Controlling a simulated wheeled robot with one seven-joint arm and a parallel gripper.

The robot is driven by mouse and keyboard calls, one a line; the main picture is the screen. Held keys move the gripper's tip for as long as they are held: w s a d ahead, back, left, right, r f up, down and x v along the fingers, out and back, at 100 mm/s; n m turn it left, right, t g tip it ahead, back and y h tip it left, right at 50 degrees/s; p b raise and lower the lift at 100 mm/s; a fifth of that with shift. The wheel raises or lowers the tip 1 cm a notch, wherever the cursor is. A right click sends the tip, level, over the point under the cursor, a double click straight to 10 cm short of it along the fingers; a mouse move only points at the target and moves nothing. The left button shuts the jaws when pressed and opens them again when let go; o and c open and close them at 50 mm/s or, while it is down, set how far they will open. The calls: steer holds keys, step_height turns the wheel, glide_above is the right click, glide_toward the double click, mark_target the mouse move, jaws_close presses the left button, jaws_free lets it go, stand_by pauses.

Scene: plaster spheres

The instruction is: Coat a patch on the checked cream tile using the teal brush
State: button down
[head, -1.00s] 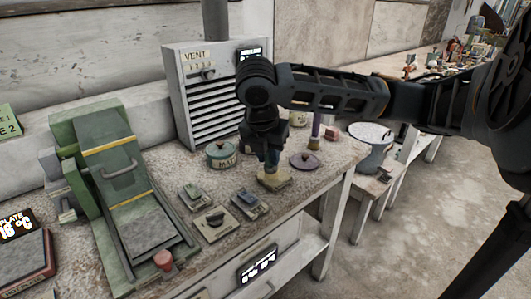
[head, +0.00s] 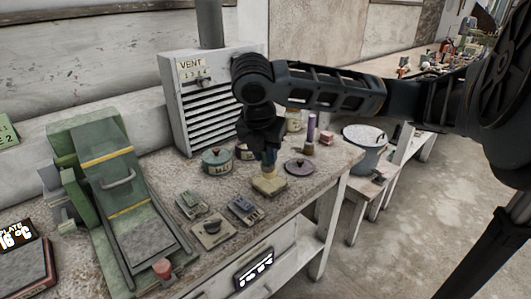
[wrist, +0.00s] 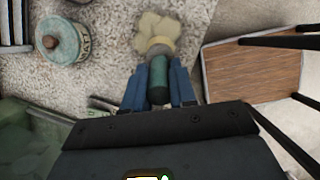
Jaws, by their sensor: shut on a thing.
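My gripper (head: 268,158) is shut on the teal brush, with the arm reaching in from the right. In the wrist view the brush's teal handle (wrist: 158,80) lies between my two blue fingers, with a pale band at its far end. A small cream tile (head: 268,187) lies on the bench directly below the brush. A cream shape (wrist: 158,30) shows past the brush tip in the wrist view, its edges ragged. I cannot tell whether the bristles touch the tile. The check pattern and any coating are too small to tell.
Several small tiles with dark pieces on them (head: 212,230) lie left of the cream tile. A green sloped press (head: 115,190) fills the left. The bench's front edge is near.

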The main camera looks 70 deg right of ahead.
step_height(320, 180, up, 4)
steer(key=p, duration=0.3)
steer(key=shift+r, duration=0.1)
stand_by(0.8)
